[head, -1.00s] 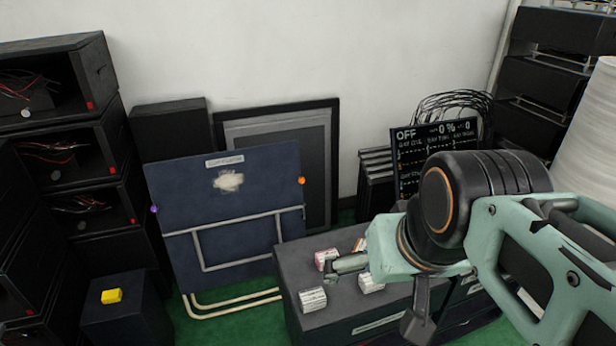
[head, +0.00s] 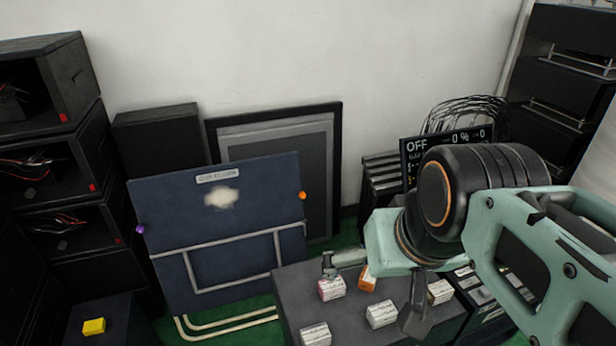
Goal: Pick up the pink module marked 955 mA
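A pink module (head: 332,288) with a white label sits on the dark cabinet top (head: 295,290); its marking is too small to read. An orange module (head: 367,279) stands just to its right. White modules stand in front, one at the near left (head: 315,334), one in the middle (head: 382,314) and one at the right (head: 440,292).
A dark blue panel (head: 225,225) with a pipe frame leans left of the cabinet. A yellow block (head: 94,326) lies on a black box at the lower left. A display reading OFF (head: 414,160) stands behind my arm. Black racks (head: 60,160) line the left side.

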